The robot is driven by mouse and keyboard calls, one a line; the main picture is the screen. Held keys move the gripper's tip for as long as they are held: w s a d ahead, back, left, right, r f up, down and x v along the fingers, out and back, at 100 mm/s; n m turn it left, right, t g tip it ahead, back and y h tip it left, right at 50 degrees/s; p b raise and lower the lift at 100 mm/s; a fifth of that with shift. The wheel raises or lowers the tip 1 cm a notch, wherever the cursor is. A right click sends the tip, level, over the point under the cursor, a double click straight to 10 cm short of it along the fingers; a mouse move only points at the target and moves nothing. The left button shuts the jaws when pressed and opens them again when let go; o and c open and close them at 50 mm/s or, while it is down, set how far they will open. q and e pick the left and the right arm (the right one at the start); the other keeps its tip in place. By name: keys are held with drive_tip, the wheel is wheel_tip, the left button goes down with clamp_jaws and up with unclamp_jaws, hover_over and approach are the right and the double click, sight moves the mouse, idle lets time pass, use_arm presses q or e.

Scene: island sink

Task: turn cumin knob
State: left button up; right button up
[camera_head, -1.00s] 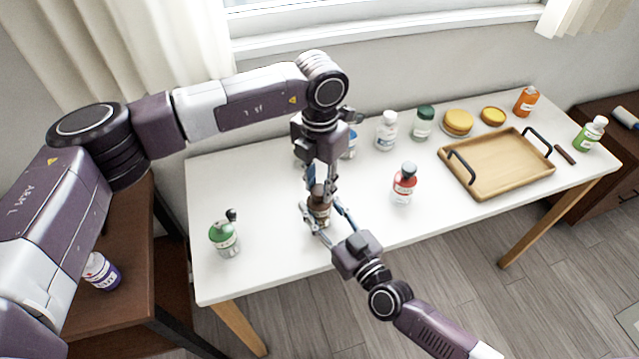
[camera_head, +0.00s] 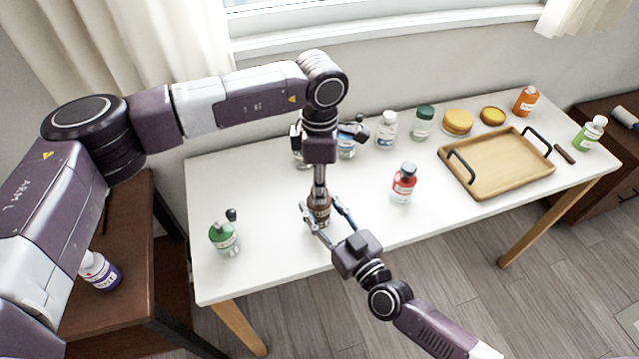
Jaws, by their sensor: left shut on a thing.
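A brown bottle with a pale label (camera_head: 319,213), apparently the cumin grinder, stands upright near the table's front edge, left of the middle. My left gripper (camera_head: 320,190) points straight down from above and is shut on the bottle's top, the cumin knob, which its fingers mostly hide. My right gripper (camera_head: 322,208) reaches in from the lower right, with its fingers on either side of the bottle's body. I cannot tell whether both of these fingers touch the bottle.
A green-capped grinder (camera_head: 224,238) stands to the left and a red bottle (camera_head: 403,184) to the right. Several bottles stand along the back, partly behind my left gripper. A wooden tray (camera_head: 497,165) lies on the right. The white table (camera_head: 270,270) is clear around the front edge.

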use_arm(q)
drive_tip(key=shift+m, duration=0.7)
drive_tip(key=o, duration=1.2)
drive_tip(key=shift+r, duration=0.1)
wheel_tip(320, 180, up, 12)
drive_tip(key=shift+f, duration=0.1)
